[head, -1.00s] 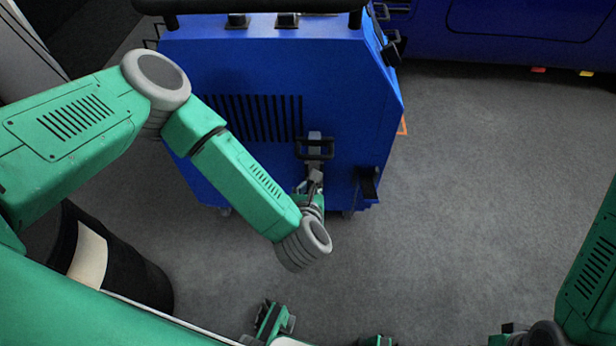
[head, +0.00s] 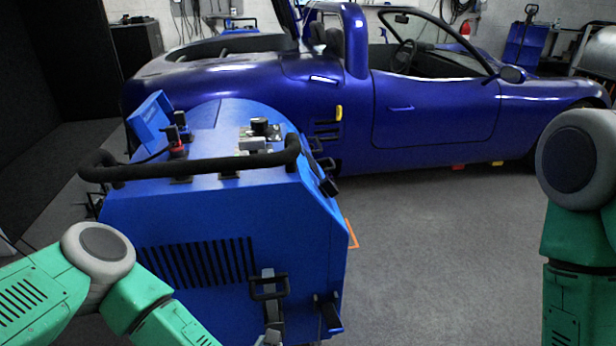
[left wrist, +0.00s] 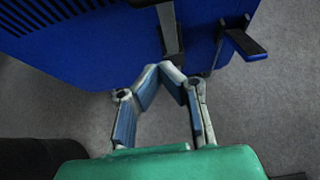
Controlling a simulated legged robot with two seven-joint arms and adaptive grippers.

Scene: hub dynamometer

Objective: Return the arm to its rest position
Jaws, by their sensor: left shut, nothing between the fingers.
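My left gripper (left wrist: 160,68) shows in the left wrist view, its fingertips together and nothing between them. They are close to the lower end of the grey latch lever (left wrist: 168,30) on the blue dynamometer cart (left wrist: 90,50); I cannot tell whether they touch it. In the head view my left arm (head: 130,290) enters at the lower left and runs out of the bottom edge. The cart (head: 125,220) stands in front with its latch handle (head: 268,287) low on the near face. My right arm (head: 580,220) is at the right edge; its gripper is out of view.
A black push bar (head: 200,165) crosses the cart's top. A black bracket (head: 328,313) juts from its lower right and also shows in the left wrist view (left wrist: 243,42). A blue car (head: 430,110) stands behind. Grey floor (head: 440,250) is clear to the right.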

